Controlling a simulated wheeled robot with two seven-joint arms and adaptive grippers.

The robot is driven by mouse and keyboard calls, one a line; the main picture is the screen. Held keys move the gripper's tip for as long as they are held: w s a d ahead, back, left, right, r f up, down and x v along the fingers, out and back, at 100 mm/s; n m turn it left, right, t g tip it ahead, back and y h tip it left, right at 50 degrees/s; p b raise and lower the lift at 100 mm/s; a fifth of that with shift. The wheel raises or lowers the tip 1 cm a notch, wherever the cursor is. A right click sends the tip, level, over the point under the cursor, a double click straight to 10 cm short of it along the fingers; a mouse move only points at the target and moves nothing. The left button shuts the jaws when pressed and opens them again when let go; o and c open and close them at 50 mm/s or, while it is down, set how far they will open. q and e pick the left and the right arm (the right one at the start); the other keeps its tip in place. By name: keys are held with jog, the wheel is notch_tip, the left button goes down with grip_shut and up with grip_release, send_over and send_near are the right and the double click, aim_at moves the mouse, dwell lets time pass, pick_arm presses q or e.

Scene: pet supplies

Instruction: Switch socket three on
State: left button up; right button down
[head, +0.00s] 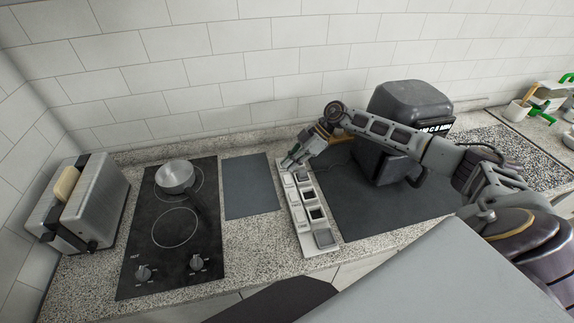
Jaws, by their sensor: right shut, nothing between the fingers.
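A long white power strip (298,222) lies on the counter, running from the back towards the front edge. It has a row of several sockets along it, with small switches beside them. The sockets look dark or grey, and the numbers and switch positions are too small to read. My right gripper (289,163) comes in from the right and is shut and empty. Its fingertips are at the far end of the strip, over or close to it; I cannot tell whether they touch. The gripper hides part of that far end. My left gripper is not in view.
A hob (150,245) with a small pot (175,176) and a toaster (90,205) with bread stand left. A grey mat (251,187) lies left of the strip. A dark appliance (410,105) stands on a larger mat (365,215) at right, behind my right arm.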

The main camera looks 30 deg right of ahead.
jog(key=s+b+v, duration=0.1)
jog(key=v, duration=0.8)
jog(key=shift+s+b, duration=0.3)
jog(key=shift+b, duration=0.05)
dwell(0.4)
